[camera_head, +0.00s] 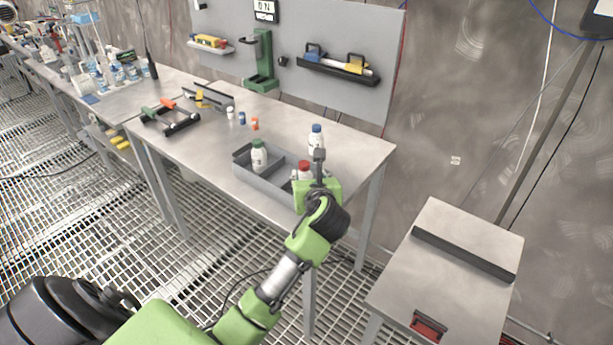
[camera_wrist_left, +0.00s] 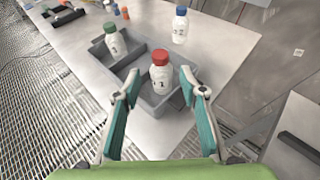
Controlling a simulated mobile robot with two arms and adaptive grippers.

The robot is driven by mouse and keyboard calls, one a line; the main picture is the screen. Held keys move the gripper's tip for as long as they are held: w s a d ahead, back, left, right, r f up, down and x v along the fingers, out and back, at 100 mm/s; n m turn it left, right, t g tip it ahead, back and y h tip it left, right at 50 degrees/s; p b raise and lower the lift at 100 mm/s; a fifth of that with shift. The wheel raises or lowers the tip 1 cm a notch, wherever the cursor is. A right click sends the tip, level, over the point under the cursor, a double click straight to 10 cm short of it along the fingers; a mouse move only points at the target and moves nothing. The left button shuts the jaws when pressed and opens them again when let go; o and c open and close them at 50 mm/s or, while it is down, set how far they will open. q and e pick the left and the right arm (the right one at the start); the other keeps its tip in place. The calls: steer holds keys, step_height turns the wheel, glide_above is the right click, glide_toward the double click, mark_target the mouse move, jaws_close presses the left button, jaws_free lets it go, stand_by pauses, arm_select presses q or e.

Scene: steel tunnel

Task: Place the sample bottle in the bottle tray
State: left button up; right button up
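The grey bottle tray (camera_head: 263,184) sits near the front edge of the steel table and also shows in the left wrist view (camera_wrist_left: 112,72). A white bottle with a green cap (camera_head: 259,156) stands in its left compartment. A white bottle with a red cap (camera_wrist_left: 160,76) stands upright in the right compartment; in the head view my gripper partly hides it. A white bottle with a blue cap (camera_wrist_left: 180,26) stands on the table behind the tray. My left gripper (camera_wrist_left: 160,88) is open, its fingers spread to either side of the red-capped bottle, apparently not touching it. My right gripper is not in view.
Small capped items (camera_head: 242,118) and a black-and-green frame (camera_head: 172,117) lie further left on the table (camera_head: 205,150). A lower metal stand (camera_head: 440,275) is at the right. The table's right end is clear.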

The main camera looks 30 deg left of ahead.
arm_select(q)
steer(key=shift+s+d+r, duration=0.1)
steer(key=shift+s+d, duration=0.05)
steer(key=shift+s, duration=0.1)
steer(key=s+d+f+n+t+h, duration=0.1)
steer(key=d+f+n+t+h, duration=0.1)
steer(key=d+f+n+h, duration=0.75)
steer(key=s+d+f+n+g, duration=0.25)
steer(key=s+f, duration=0.25)
steer(key=f, duration=0.5)
steer(key=s+d+f+n+g, duration=0.1)
steer(key=s+f+n, duration=0.2)
steer(key=s+f, duration=0.55)
steer(key=s+d+f+n+g, duration=0.2)
steer(key=f, duration=1.1)
steer(key=s+a+f+n+g, duration=0.1)
steer(key=s+f, duration=0.5)
steer(key=s, duration=0.6)
steer(key=s+a+f+n+g, duration=0.1)
steer(key=s+f+n+g, duration=0.2)
steer(key=s, duration=0.9)
steer(key=s+f+n+g, duration=0.2)
steer(key=s+f+n, duration=0.2)
steer(key=s+f, duration=0.4)
steer(key=s, duration=0.4)
steer(key=shift+a+f+n+y, duration=0.3)
steer(key=shift+a+f+y, duration=0.05)
steer(key=shift+a+f, duration=0.05)
